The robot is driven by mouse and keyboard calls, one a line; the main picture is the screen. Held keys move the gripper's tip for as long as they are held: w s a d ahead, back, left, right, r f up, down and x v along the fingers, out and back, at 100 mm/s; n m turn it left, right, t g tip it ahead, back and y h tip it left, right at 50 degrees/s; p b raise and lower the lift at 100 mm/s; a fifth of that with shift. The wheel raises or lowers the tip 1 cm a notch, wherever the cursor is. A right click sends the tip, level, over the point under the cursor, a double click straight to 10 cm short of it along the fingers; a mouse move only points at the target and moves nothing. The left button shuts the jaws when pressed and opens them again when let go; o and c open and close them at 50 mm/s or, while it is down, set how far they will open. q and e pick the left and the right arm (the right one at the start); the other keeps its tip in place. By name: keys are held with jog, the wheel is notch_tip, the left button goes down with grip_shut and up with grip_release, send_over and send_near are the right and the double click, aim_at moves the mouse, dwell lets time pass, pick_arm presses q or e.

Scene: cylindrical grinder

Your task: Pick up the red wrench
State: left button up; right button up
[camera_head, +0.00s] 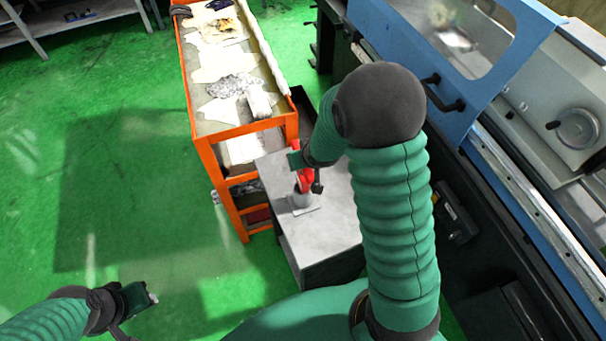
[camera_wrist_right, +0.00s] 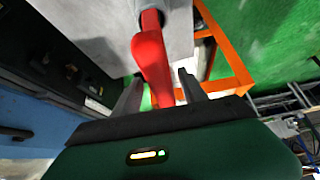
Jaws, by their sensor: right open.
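The red wrench (camera_head: 304,181) stands up from a pale holder (camera_head: 303,203) on a grey cabinet top. My right forearm and gripper partly hide it. In the right wrist view the wrench (camera_wrist_right: 152,62) reaches from the top edge to between the fingers of my right gripper (camera_wrist_right: 160,84). These fingers are apart, with a gap visible on the wrench's right side; I cannot tell whether either touches it. In the head view my right gripper (camera_head: 310,178) is at the wrench. My left gripper (camera_head: 150,297) is low at the left, over the floor, far from the wrench; its jaws are too small to read.
The grey cabinet top (camera_head: 335,215) is otherwise mostly clear. An orange-framed cart (camera_head: 205,160) with rags and papers stands behind and left of it. The blue grinder (camera_head: 545,30) stands at the right. Green floor (camera_head: 120,200) is open at the left.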

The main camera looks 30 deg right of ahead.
jog(key=shift+x, duration=1)
jog(key=shift+a+f, duration=0.1)
jog(key=shift+f, duration=0.05)
jog(key=shift+w+a, duration=0.1)
jog(key=shift+a, duration=0.05)
jog(key=shift+c, duration=0.3)
jog(key=shift+a, duration=0.1)
jog(key=c, duration=1)
jog(key=shift+d, duration=0.3)
grip_shut()
jog(key=shift+a, duration=0.15)
